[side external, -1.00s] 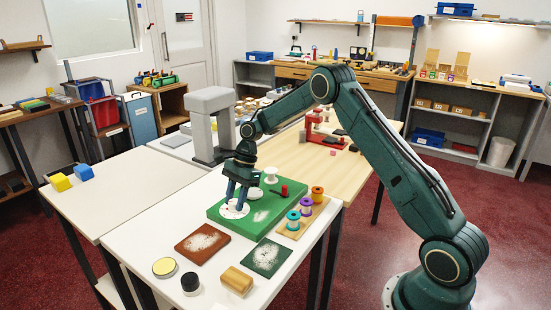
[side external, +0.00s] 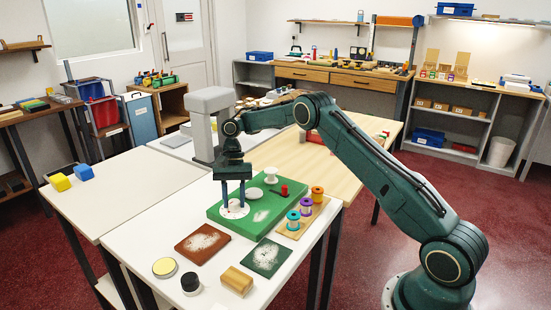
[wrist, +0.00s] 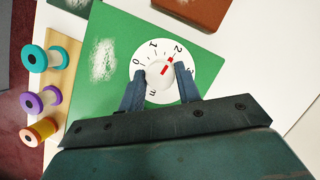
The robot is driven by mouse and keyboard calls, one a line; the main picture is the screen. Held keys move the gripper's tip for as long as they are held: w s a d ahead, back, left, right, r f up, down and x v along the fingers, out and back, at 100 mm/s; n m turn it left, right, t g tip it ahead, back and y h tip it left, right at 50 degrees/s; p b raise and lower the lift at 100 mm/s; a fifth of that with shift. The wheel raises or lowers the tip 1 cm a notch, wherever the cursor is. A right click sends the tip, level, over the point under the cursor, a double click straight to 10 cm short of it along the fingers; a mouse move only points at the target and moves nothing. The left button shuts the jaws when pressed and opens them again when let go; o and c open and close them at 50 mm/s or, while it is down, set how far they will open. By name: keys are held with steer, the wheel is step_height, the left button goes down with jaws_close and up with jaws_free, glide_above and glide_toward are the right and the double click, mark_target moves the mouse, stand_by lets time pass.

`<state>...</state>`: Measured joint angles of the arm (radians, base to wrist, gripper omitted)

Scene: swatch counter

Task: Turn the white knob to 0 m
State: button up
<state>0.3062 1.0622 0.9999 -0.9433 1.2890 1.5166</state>
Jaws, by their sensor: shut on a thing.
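A white round dial (wrist: 190,92) with printed figures and an "m" lies on the green board (side external: 215,213). In its middle is the white knob (wrist: 154,76) with a red pointer line. The pointer aims up and right, near the figure 2; the 0 is at the dial's upper left. My gripper (wrist: 160,77) is shut on the knob, one finger on each side. In the side view my gripper (side external: 233,204) points down over the dial (side external: 240,214), its fingers hiding most of the knob.
The board also bears a white disc (side external: 254,193), a white spool-shaped piece (side external: 270,175) and a red piece (side external: 284,191). Colored spools (side external: 293,220) on a wooden rack stand at its right. A brown patch (side external: 203,243) and a dark green patch (side external: 266,257) lie in front.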

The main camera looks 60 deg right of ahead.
steer(key=shift+r+n, duration=0.1)
steer(key=shift+n, duration=0.4)
steer(key=o, duration=1)
steer(key=shift+m, duration=0.4)
